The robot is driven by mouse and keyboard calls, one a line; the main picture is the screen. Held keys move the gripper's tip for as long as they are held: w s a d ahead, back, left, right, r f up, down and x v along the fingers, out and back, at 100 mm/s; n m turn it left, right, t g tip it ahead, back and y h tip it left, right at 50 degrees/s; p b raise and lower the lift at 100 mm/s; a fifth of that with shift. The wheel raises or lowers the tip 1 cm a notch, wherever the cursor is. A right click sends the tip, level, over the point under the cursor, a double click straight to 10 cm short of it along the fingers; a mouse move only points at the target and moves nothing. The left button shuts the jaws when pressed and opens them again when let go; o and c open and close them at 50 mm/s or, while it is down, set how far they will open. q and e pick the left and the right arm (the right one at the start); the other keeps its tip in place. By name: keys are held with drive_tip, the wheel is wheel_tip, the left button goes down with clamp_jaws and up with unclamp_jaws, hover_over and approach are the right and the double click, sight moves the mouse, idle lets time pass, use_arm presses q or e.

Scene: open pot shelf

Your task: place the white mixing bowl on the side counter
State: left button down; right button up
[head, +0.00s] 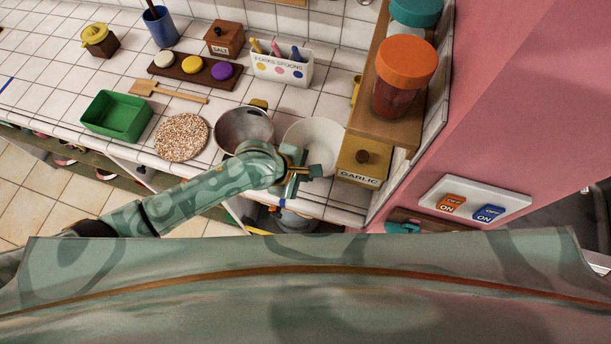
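The white mixing bowl (318,136) stands upright on the white tiled counter (285,195), between a grey metal pot (243,124) and the garlic box. My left gripper (307,171) is at the bowl's near left rim and overlaps it in the head view. Its fingertips are small and partly hidden, so I cannot tell whether they are open or closed on the rim. My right gripper is not in view. I cannot tell which surface is the side counter.
A garlic box (362,162) stands close right of the bowl, beneath a wooden shelf (386,125) with an orange-lidded jar (404,75). A round speckled mat (181,137) and a green tray (117,116) lie left of the pot. Free counter shows behind the bowl.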

use_arm(q)
wheel_tip(320, 180, down, 2)
drive_tip(key=shift+r, duration=0.1)
drive_tip(key=c, duration=1.6)
unclamp_jaws()
drive_tip(key=shift+p+v, duration=2)
drive_tip(key=shift+v, duration=4)
